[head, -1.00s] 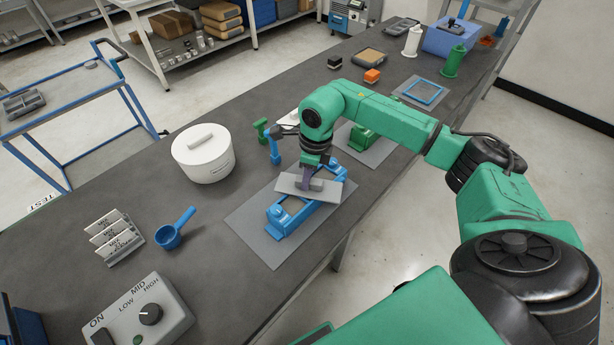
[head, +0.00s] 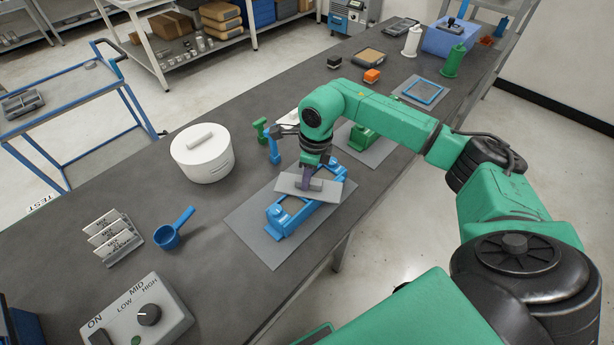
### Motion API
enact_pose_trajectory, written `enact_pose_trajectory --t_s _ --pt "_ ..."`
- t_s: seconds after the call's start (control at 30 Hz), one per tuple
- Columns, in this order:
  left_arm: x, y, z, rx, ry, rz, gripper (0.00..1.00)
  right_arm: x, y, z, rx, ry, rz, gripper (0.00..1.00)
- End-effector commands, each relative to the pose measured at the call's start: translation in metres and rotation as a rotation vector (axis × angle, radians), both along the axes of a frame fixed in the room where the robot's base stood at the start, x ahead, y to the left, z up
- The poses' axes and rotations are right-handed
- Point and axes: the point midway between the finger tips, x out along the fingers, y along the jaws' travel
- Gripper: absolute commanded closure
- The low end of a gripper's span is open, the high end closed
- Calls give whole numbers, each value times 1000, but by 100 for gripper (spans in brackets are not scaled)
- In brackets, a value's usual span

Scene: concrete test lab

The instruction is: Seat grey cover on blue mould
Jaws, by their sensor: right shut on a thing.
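The blue mould (head: 285,222) lies on a grey mat (head: 257,237) in the middle of the bench. The grey cover (head: 325,190) is a flat plate with a raised grip on top. My right gripper (head: 308,183) points down and is shut on the cover's grip. The cover is over the middle of the mould, turned at an angle to its long axis, and both mould ends show past it. I cannot tell whether the cover touches the mould. The mould's middle is hidden under the cover. My left gripper is not in view.
A white lidded pot (head: 203,155) and a blue scoop (head: 174,229) stand left of the mat. A blue hand tool (head: 275,147) and a green one (head: 261,130) stand behind it. A green mould (head: 362,138) lies on another mat. A control box (head: 141,312) is at the front left.

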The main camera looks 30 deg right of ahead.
Motion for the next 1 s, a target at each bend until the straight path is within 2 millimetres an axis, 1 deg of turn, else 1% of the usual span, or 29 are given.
enact_pose_trajectory --t_s 0.17,0.2,0.27,0.6,1.0 --pt "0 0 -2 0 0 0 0 0 0 -2 0 0 0 100" --pt "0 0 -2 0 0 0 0 0 0 -1 0 0 0 64" --pt "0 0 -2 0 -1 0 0 0 0 -1 0 0 0 41" --pt "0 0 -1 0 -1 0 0 0 0 0 0 0 0 41" --pt "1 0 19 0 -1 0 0 0 0 30 -1 0 0 41"
